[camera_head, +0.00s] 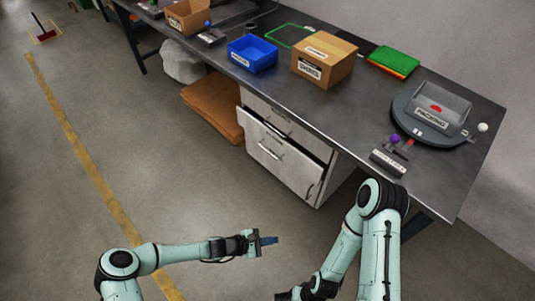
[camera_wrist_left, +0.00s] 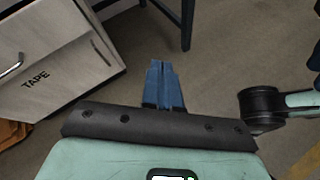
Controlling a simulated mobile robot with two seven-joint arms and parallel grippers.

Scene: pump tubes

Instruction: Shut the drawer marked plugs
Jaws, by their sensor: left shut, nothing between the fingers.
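A grey-white drawer cabinet (camera_head: 283,119) stands under the workbench. A lower drawer (camera_head: 282,166) is pulled out, its front standing off the cabinet with a dark gap behind its top edge. No plugs marking is legible in either view. In the left wrist view a drawer front (camera_wrist_left: 62,60) at the upper left reads TAPE. My left gripper (camera_head: 274,240) is shut and empty, in the air in front of and below the drawer, apart from it. Its blue fingers also show in the left wrist view (camera_wrist_left: 163,66). My right gripper (camera_head: 286,295) is at the bottom edge, partly cut off.
The workbench (camera_head: 345,110) carries a blue bin (camera_head: 252,56), a cardboard box (camera_head: 324,61) and a round turntable with a grey bin (camera_head: 436,108). Brown flat cardboard (camera_head: 214,104) lies left of the cabinet. The floor (camera_head: 190,190) before the drawers is clear.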

